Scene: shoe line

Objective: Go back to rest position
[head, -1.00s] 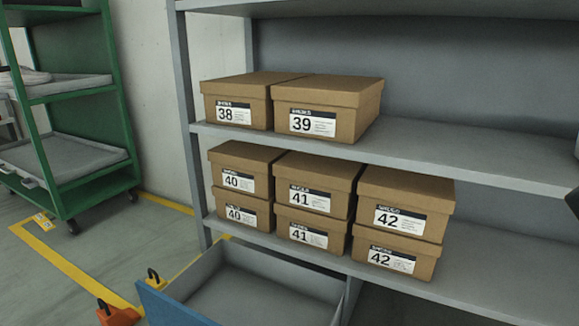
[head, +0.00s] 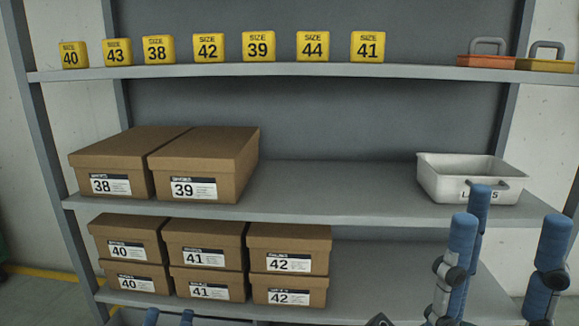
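My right gripper (head: 511,225) shows at the lower right of the head view, pointing up in front of the shelf. Its blue fingers stand well apart, with nothing between them. One finger overlaps the front of a white bin (head: 440,180) in the picture; I cannot tell how far apart in depth they are. Of my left gripper (head: 168,318), only two blue tips show at the bottom edge, below the shoe boxes. The rest of it is out of the picture.
The grey shelf unit (head: 330,200) fills the view. Shoe boxes 38 and 39 (head: 215,160) stand on the middle board, stacked boxes 40, 41 and 42 (head: 290,240) below. Yellow size blocks (head: 258,46) and two small handled trays (head: 487,62) line the top board.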

